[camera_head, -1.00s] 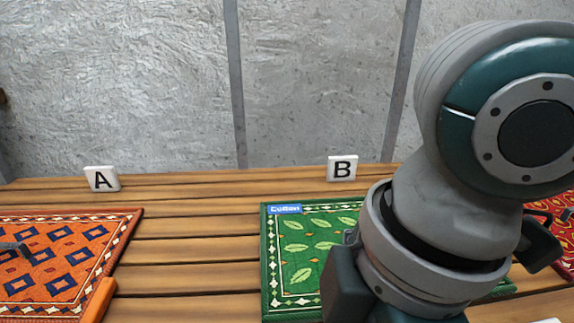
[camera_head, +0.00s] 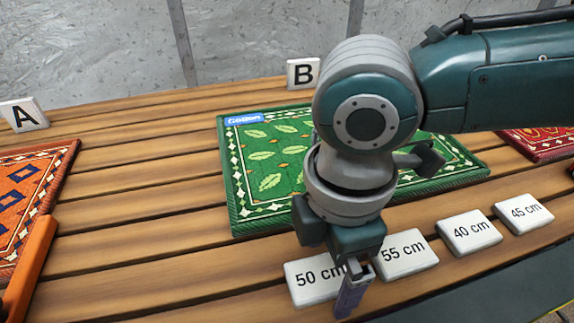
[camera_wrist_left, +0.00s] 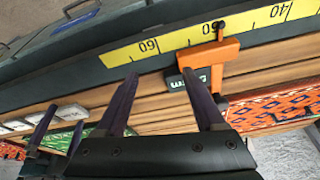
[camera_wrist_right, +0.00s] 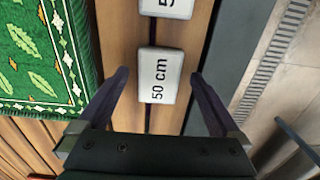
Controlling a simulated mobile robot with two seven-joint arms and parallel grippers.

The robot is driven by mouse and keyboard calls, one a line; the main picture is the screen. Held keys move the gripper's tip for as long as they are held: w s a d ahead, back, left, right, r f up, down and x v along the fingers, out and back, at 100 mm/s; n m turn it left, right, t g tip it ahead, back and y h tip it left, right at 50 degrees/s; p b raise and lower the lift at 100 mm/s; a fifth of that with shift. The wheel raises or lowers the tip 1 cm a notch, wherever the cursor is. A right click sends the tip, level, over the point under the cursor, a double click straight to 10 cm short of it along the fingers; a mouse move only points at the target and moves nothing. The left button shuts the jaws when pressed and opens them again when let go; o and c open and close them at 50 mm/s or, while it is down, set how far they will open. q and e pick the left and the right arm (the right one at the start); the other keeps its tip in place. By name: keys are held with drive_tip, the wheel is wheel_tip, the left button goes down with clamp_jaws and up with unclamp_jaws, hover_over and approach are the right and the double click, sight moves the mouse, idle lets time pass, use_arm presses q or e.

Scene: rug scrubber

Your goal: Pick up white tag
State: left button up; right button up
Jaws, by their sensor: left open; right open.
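Several white tags lie along the table's front edge in the head view: the 50 cm tag (camera_head: 305,283), the 55 cm tag (camera_head: 405,256), the 40 cm tag (camera_head: 470,233) and the 45 cm tag (camera_head: 523,214). My right gripper (camera_head: 354,290) is low over the 50 cm tag and partly hides it. In the right wrist view, the right gripper (camera_wrist_right: 158,82) is open, with the 50 cm tag (camera_wrist_right: 160,76) seen between its fingers, apparently untouched. My left gripper (camera_wrist_left: 160,82) is open and empty in the left wrist view, facing an orange measuring tool (camera_wrist_left: 210,65).
A green rug (camera_head: 265,175) lies behind the tags, with an orange rug (camera_head: 25,190) at left and a red rug (camera_head: 540,142) at right. White A (camera_head: 22,115) and B (camera_head: 303,72) markers stand at the back. A yellow ruler (camera_wrist_left: 130,50) runs along the table edge.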

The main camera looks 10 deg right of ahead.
drive_tip(key=shift+f, duration=0.4)
drive_tip(key=shift+c, duration=0.4)
drive_tip(key=c, duration=1.3)
drive_tip(key=shift+r, duration=0.15)
